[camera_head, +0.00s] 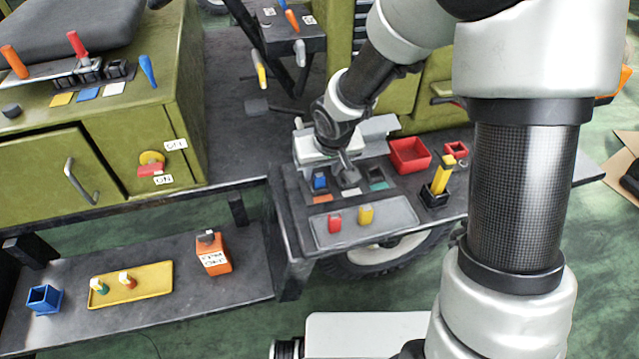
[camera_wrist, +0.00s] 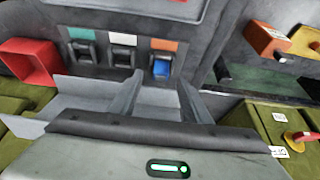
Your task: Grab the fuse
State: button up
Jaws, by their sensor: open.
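A small blue block (camera_head: 319,181), which looks like a fuse, sits in the left slot of a dark panel (camera_head: 293,188). In the wrist view the blue block (camera_wrist: 161,69) is in the slot by the orange label, just beyond and between my fingertips. A red block (camera_head: 335,220) and a yellow block (camera_head: 366,214) stand on a grey tray (camera_head: 390,236) in front of the panel.
A red bin (camera_head: 409,154) and a yellow piece in a black holder (camera_head: 439,183) stand to the panel's right. On the lower shelf are a yellow tray (camera_head: 150,277), an orange box (camera_head: 213,254) and a blue cup (camera_head: 44,298). A green cabinet (camera_head: 50,180) is at left.

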aim_at(320, 176)
jog(key=x, duration=0.3)
jog(key=shift+f, duration=0.15)
jog(key=shift+c, duration=0.5)
grip_shut()
